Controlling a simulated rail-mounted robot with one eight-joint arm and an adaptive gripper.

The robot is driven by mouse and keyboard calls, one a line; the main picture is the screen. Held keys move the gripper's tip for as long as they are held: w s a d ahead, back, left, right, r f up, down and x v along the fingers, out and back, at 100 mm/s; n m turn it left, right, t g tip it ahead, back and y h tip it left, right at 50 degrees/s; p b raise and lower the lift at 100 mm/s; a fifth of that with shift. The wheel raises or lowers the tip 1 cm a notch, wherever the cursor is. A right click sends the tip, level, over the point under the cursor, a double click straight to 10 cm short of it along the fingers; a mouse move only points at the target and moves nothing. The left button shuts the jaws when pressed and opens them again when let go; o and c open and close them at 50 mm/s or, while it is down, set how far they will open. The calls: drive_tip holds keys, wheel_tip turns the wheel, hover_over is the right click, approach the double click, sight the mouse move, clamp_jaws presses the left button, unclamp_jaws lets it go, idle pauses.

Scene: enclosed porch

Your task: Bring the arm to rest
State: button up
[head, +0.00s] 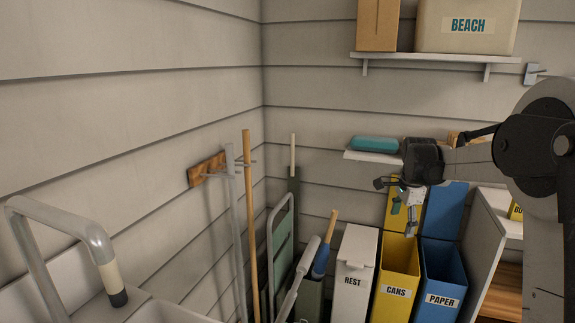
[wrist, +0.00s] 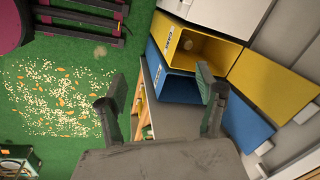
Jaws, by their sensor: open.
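My gripper (head: 404,217) hangs from my arm at the right of the head view, pointing down in front of the open lids of the yellow and blue bins. In the wrist view its two fingers (wrist: 160,95) are spread wide apart, with nothing held between them. The yellow CANS bin (head: 399,265) and the blue PAPER bin (head: 442,272) stand below it with lids up. They also show beyond the fingers in the wrist view, yellow (wrist: 228,54) and blue (wrist: 172,84).
The white REST bin (head: 354,265) is closed. A low shelf (head: 372,157) carries a teal case (head: 375,143) close behind the gripper. A high shelf (head: 430,56) holds a BEACH box (head: 467,26). Long-handled tools lean in the corner. Pale and orange bits (wrist: 55,95) litter the green floor.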

drive_tip(key=s+a+r+n+t+p, duration=0.15)
drive_tip(key=s+a+r+n, duration=0.35)
drive_tip(key=s, duration=0.5)
drive_tip(key=s+a+r+n+t+p, duration=0.1)
drive_tip(key=s+a+r+n+p, duration=0.2)
drive_tip(key=s+r, duration=0.6)
drive_tip(key=s+a+f+n, duration=0.1)
drive_tip(key=s+a+n, duration=0.1)
drive_tip(key=s, duration=0.5)
drive_tip(key=s+a+f+n+t+p, duration=0.1)
drive_tip(key=s+a+f+n, duration=0.1)
drive_tip(key=s+n, duration=0.2)
drive_tip(key=s+a+f+n+t, duration=0.1)
drive_tip(key=s+a+n, duration=0.1)
drive_tip(key=s, duration=0.8)
drive_tip(key=shift+a+f+n+p, duration=0.3)
drive_tip(key=shift+a+n+p, duration=0.05)
drive_tip(key=shift+n, duration=0.15)
